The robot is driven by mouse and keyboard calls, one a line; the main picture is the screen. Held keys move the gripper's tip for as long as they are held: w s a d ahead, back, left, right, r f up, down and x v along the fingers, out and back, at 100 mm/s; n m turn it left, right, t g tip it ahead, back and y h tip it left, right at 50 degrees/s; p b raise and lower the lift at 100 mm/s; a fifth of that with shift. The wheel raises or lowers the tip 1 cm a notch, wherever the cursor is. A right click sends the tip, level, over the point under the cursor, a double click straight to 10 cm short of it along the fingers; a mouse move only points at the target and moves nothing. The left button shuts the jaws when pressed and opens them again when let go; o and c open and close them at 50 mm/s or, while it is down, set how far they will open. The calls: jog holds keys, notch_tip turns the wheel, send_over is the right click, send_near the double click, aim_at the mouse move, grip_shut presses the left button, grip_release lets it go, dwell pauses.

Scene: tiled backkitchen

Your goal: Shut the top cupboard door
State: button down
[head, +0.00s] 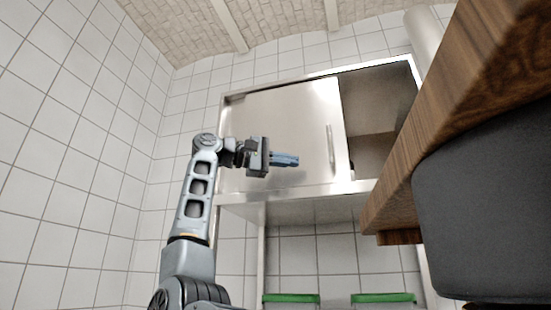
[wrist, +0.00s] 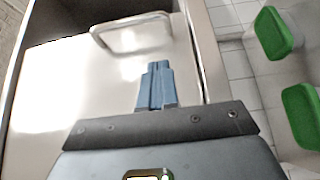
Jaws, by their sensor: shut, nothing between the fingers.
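The top cupboard (head: 292,191) is a steel wall cabinet in the middle of the head view. Its flat shiny door (head: 290,115) covers the left and middle of the front. The right part of the cupboard stands open and shows a shelf inside. A bar handle (head: 330,145) is near the door's right edge; it also shows at the top of the wrist view (wrist: 132,34). My gripper (head: 296,160) is in front of the door, left of the handle. Its blue fingers (wrist: 157,70) are shut and empty, pointing toward the handle. I cannot tell whether they touch the door.
A wooden beam or shelf (head: 470,100) and a dark grey rounded object (head: 490,200) fill the right side, close to the camera. Two green-topped things (head: 291,299) are below the cupboard. The tiled wall (head: 90,120) at left is bare.

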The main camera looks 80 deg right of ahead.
aim_at(316, 159)
jog(key=s, duration=0.6)
jog(key=shift+s+d+p, duration=0.15)
jog(key=shift+d+p, duration=0.25)
jog(key=shift+s+a, duration=0.15)
jog(key=shift+s, duration=0.35)
